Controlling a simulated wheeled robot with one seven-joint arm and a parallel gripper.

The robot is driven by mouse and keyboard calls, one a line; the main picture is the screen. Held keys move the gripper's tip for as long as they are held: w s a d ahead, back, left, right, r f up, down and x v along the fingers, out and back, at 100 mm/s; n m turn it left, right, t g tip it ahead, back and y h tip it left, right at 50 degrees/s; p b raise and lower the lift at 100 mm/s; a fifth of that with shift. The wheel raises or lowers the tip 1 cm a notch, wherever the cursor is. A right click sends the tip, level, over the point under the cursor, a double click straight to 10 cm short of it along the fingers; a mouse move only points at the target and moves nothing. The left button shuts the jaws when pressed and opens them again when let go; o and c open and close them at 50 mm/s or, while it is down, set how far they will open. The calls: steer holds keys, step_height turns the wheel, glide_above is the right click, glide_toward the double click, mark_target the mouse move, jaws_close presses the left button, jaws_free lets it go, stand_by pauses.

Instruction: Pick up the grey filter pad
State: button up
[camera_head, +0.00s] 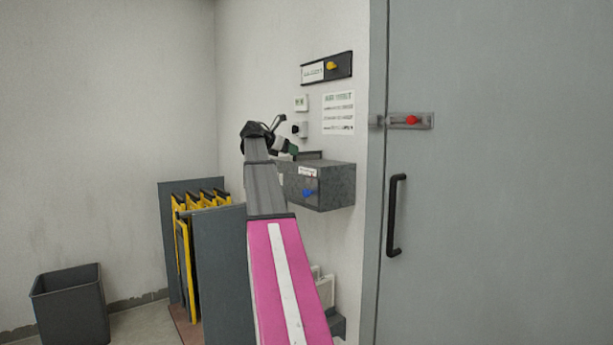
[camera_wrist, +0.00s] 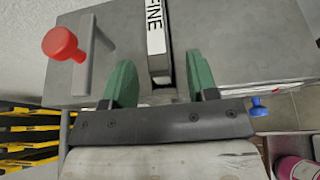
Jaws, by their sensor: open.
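My gripper (camera_wrist: 160,72) is open, its two green fingers pointing at the top of a grey metal box (camera_wrist: 250,40). Between the fingers is a narrow upright piece with a dark grey edge and a white label (camera_wrist: 155,28) ending in "INE". I cannot tell for sure that this piece is the grey filter pad. The fingers stand on either side of it, with gaps showing. In the head view my gripper (camera_head: 288,147) is just above the wall-mounted box (camera_head: 333,187), and my arm hides part of the box.
Grey panels and yellow frames (camera_head: 182,235) stand below left, near a dark bin (camera_head: 70,305). A grey door (camera_head: 500,200) is at right.

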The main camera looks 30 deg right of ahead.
steer(key=shift+w+r+x, duration=0.1)
steer(key=shift+x, duration=1.3)
steer(key=shift+w+r+x, duration=0.1)
steer(key=shift+r+x, duration=0.05)
steer(key=shift+x, duration=1.25)
steer(key=shift+c, duration=0.3)
jaws_close()
